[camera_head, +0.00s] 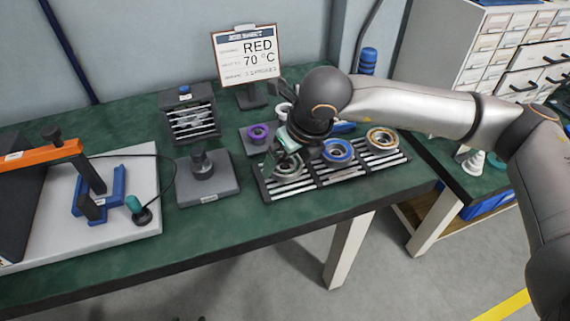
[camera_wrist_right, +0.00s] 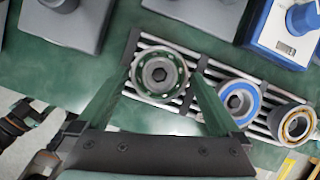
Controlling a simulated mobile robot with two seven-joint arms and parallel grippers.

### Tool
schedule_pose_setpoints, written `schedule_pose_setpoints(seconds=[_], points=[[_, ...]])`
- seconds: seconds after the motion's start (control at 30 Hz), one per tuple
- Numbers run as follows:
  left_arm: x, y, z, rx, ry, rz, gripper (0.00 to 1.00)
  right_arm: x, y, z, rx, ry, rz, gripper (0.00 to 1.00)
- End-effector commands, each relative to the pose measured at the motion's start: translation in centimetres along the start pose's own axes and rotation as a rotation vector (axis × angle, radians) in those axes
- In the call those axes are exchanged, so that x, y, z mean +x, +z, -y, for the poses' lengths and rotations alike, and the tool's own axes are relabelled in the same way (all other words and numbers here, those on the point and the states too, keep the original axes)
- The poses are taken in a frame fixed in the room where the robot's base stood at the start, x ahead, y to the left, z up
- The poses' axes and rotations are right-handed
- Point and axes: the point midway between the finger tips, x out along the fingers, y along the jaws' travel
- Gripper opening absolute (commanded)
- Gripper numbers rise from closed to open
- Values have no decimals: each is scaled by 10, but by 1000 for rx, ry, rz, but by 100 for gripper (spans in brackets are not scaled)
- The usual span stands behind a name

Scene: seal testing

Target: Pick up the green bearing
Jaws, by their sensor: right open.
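The green bearing (camera_wrist_right: 160,73) is a metal ring with a green ball ring, lying on the slatted rack (camera_head: 320,180) in its left section. In the head view the green bearing (camera_head: 288,169) is partly hidden by my right gripper (camera_head: 283,150). In the right wrist view my right gripper (camera_wrist_right: 162,82) is open, with its green-tinted fingers on either side of the bearing's outline. Nothing is held. Whether the fingers touch the bearing or hover above it, I cannot tell.
A blue bearing (camera_head: 337,151) and an orange bearing (camera_head: 381,138) sit to the right on the rack. A grey block with a post (camera_head: 208,185) stands left of the rack.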

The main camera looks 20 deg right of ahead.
Motion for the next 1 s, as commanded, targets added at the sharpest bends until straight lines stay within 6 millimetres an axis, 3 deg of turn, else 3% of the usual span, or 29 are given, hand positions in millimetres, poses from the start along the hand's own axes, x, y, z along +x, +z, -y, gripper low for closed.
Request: schedule_pose_setpoints(seconds=[0.17,1.0], points=[[0,0,0,0,-1,0,60,0,0,0,0,1,0,100],[0,0,0,0,0,0,60,-1,1,0,0,1,3,9]])
